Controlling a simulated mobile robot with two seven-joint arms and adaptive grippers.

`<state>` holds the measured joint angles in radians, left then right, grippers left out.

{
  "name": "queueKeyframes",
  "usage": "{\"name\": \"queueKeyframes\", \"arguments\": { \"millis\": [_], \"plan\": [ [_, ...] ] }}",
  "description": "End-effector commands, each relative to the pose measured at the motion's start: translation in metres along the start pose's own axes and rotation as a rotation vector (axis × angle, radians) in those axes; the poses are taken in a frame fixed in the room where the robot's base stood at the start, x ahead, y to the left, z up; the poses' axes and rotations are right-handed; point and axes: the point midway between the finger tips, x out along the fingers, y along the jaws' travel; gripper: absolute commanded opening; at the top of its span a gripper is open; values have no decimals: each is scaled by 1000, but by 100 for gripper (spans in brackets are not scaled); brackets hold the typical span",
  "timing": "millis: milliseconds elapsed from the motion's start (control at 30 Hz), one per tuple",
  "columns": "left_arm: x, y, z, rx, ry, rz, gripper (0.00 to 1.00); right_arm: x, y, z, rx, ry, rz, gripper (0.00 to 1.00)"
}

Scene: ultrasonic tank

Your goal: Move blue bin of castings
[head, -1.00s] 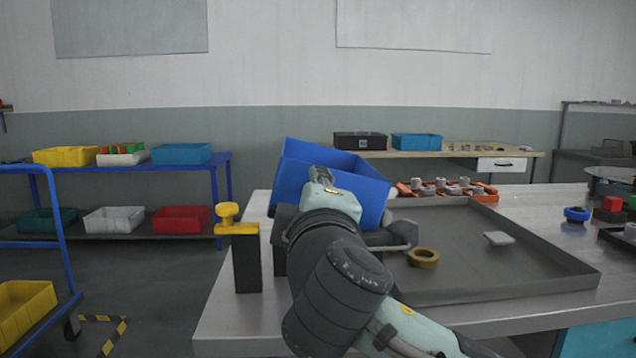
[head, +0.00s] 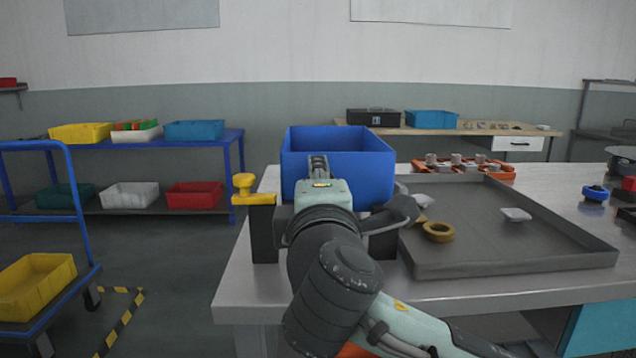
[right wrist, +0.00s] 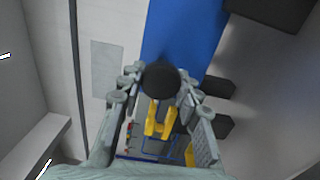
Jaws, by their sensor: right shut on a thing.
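The blue bin (head: 365,178) sits upright and about level at the left end of the metal bench in the head view. Its inside looks empty from here, and any castings low in it are hidden. In the right wrist view the bin (right wrist: 185,35) shows as a blue surface beyond the fingers (right wrist: 160,85). Whether the bin's base touches the bench is hidden. My left gripper is not in view.
A yellow-handled black post (head: 262,225) stands just left of the bin. A grey tray (head: 480,265) with a tan ring (head: 438,231) lies to the right. An orange rack (head: 463,165) is behind it. A blue cart (head: 75,215) stands at the left.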

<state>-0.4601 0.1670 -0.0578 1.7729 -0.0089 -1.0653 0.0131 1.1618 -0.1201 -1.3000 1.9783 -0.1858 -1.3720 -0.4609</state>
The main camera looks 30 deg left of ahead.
Motion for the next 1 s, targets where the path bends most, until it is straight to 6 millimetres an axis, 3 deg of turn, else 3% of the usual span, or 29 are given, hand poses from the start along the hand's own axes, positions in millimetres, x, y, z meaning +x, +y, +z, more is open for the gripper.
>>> {"name": "queueKeyframes", "arguments": {
  "millis": [33, 67, 200, 567, 733, 1000],
  "plan": [
    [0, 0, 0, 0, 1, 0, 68, 0, -5, -1, -5, 1, -10, 0],
    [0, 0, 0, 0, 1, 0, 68, 0, -5, -1, -5, 1, -10, 35],
    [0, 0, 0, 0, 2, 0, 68, 0, -4, -1, -3, 2, -9, 53],
    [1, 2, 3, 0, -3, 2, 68, -4, -2, -1, -1, 2, -5, 54],
    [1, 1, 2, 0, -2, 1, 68, -27, -2, -1, 0, 5, -5, 54],
    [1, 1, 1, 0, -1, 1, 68, -85, -2, -1, 1, 4, -6, 54]
  ]
}}
